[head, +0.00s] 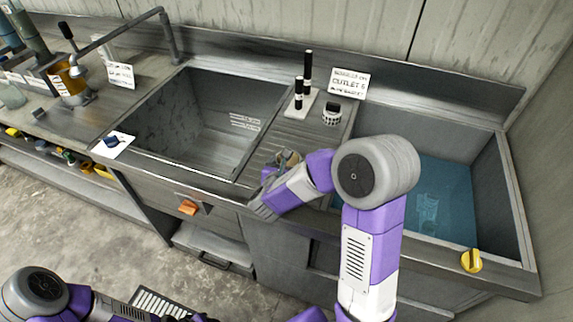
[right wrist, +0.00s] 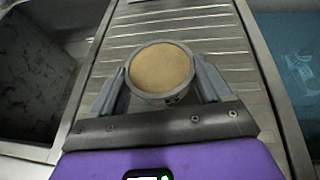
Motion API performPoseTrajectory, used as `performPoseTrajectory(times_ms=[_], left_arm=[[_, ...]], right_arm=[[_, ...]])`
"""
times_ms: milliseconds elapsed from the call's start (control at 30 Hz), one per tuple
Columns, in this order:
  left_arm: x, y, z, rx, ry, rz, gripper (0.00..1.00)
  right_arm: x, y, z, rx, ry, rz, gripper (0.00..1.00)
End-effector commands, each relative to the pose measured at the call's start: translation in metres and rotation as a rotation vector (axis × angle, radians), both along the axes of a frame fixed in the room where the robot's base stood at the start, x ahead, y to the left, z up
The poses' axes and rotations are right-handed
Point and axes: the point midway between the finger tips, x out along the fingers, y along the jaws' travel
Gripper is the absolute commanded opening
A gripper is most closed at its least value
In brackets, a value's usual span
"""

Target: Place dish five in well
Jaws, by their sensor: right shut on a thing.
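My right gripper (head: 268,190) is over the ribbed drainboard between the two basins. In the right wrist view its two fingers (right wrist: 162,84) are shut on the sides of a round dish (right wrist: 160,68) with a tan, flat top and a grey rim. I cannot tell whether the dish touches the drainboard. No well is clearly identifiable. The right basin (head: 485,190) holds blue water, with a faint pale shape (head: 427,208) in it. My left gripper is not in view.
The left basin (head: 215,125) looks empty. A yellow knob (head: 471,260) is on the front right rim.

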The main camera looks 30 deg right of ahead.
Motion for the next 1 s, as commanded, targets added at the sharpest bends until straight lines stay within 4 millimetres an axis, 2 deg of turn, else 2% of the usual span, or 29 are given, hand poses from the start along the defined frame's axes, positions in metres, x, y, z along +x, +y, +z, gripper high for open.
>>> performPoseTrajectory(times_ms=[167, 200, 333, 700, 1000], left_arm=[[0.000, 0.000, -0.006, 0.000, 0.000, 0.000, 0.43], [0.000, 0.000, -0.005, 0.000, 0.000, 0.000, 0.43], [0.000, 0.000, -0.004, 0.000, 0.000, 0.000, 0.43], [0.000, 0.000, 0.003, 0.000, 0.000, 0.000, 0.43], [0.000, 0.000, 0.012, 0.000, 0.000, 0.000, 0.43]], right_arm=[[0.000, 0.000, -0.005, 0.000, -0.001, 0.000, 0.42], [0.000, 0.000, -0.004, 0.000, 0.000, 0.000, 0.82], [0.000, 0.000, -0.003, 0.001, 0.001, 0.000, 1.00], [-0.002, 0.003, 0.004, 0.001, 0.000, 0.002, 1.00], [-0.046, 0.043, 0.028, 0.001, -0.001, 0.006, 1.00]])
